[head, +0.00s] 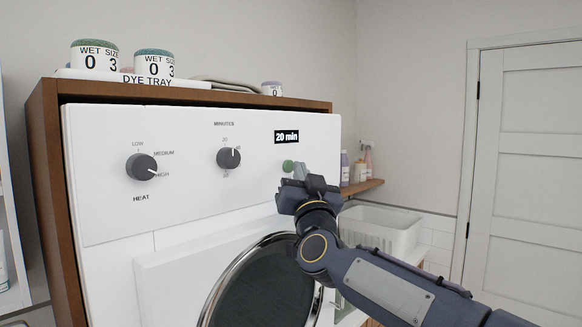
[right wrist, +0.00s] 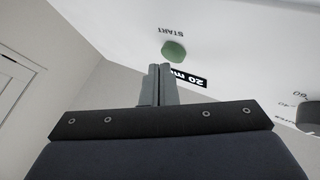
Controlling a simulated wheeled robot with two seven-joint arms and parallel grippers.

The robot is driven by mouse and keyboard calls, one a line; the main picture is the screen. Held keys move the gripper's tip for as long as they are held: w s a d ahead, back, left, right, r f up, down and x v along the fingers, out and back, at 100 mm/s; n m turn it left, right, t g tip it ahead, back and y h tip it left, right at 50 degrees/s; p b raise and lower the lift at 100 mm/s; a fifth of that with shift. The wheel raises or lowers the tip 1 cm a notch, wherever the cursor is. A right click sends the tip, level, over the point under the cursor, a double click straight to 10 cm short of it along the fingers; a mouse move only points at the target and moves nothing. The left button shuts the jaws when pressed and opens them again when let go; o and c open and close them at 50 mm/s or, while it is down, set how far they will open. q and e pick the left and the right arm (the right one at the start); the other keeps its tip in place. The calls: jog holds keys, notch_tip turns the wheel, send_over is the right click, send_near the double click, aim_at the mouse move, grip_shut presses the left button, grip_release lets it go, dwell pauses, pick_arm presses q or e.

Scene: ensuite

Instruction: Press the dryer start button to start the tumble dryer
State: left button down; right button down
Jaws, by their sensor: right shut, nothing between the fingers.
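The white tumble dryer (head: 185,200) stands in a brown wooden surround. Its green start button (head: 288,166) is on the right of the front panel, below a black display (head: 287,137) reading "20 min". The button also shows in the right wrist view (right wrist: 173,50), beside the word START. My right gripper (head: 298,172) is shut and empty, with its fingertips close to the button. In the right wrist view the closed fingertips (right wrist: 160,68) appear just short of the button; I cannot tell whether they touch. My left gripper is not in view.
A heat knob (head: 141,167) and a minutes knob (head: 229,158) are on the panel's left and middle. The round dark door (head: 265,285) is below. A dye tray (head: 130,78) with jars sits on top. A shelf with bottles (head: 360,170) and a white basin (head: 385,225) stand to the right.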

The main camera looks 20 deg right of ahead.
jog(key=shift+w+a, duration=0.2)
jog(key=shift+w, duration=0.2)
dwell(0.7)
jog(key=shift+s+d, duration=0.1)
jog(key=shift+s, duration=0.05)
jog(key=shift+s+d, duration=0.25)
jog(key=shift+s, duration=0.4)
jog(key=s+d+b, duration=0.2)
jog(key=s, duration=0.3)
jog(key=shift+s+d, duration=0.15)
jog(key=shift+s, duration=0.15)
jog(key=shift+f, duration=0.1)
dwell(0.6)
